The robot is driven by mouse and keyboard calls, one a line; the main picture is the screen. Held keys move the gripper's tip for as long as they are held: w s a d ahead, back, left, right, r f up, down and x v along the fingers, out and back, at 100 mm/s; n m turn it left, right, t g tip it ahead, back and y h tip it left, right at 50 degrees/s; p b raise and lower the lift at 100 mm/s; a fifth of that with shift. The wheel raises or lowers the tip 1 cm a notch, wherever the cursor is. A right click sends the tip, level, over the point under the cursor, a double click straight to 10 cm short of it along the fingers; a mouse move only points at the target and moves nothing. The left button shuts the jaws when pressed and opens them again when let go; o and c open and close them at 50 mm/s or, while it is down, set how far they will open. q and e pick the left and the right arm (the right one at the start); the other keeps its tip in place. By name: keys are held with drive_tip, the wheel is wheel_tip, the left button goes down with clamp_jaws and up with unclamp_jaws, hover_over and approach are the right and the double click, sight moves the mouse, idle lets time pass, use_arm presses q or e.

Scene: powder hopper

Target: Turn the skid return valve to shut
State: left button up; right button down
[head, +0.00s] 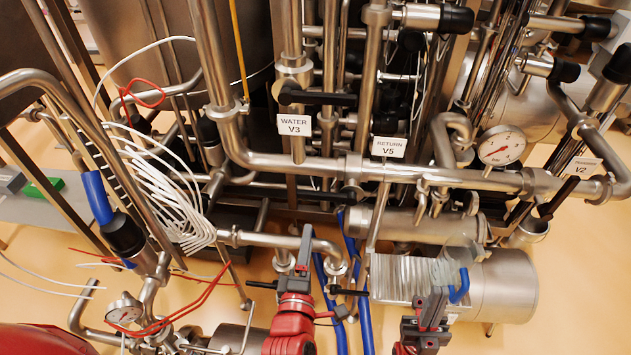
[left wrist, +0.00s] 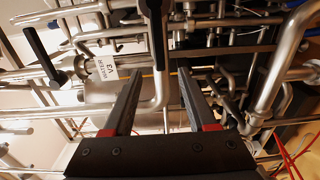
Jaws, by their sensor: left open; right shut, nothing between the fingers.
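The return valve's white tag, marked RETURN V5 (head: 388,147), hangs on the pipework right of centre in the head view. I cannot make out which handle belongs to it. My left gripper (head: 304,250) is low and in front of the pipes, below and left of the tag, touching nothing I can see. In the left wrist view its fingers (left wrist: 158,76) are apart and empty. A dark bar (left wrist: 153,28) shows beyond them, with pipes behind. My right gripper (head: 437,300) is low at right, shut and empty, in front of a ribbed metal block.
The WATER V3 tag (head: 294,124) hangs below a black horizontal lever (head: 318,97); the tag also shows in the left wrist view (left wrist: 106,67). A gauge (head: 502,147) and the V2 tag (head: 570,169) are at right. White hoses (head: 165,190) hang at left. Pipes crowd the space.

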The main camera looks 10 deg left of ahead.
sight(314, 198)
use_arm(q)
drive_tip(key=w+b, duration=0.5)
drive_tip(key=w, duration=0.1)
drive_tip(key=w+b, duration=0.3)
drive_tip(key=w, duration=0.1)
drive_tip(key=shift+w+a+f+b, duration=0.1)
drive_tip(key=shift+f+b, duration=0.15)
drive_tip(key=shift+b, duration=0.05)
drive_tip(key=w, duration=0.3)
drive_tip(key=w+p, duration=0.1)
drive_tip(key=w, duration=0.1)
drive_tip(key=shift+w+r, duration=0.15)
drive_tip(key=shift+r, duration=0.2)
drive_tip(key=shift+w+f, duration=0.1)
drive_tip(key=shift+w, duration=0.5)
clamp_jaws()
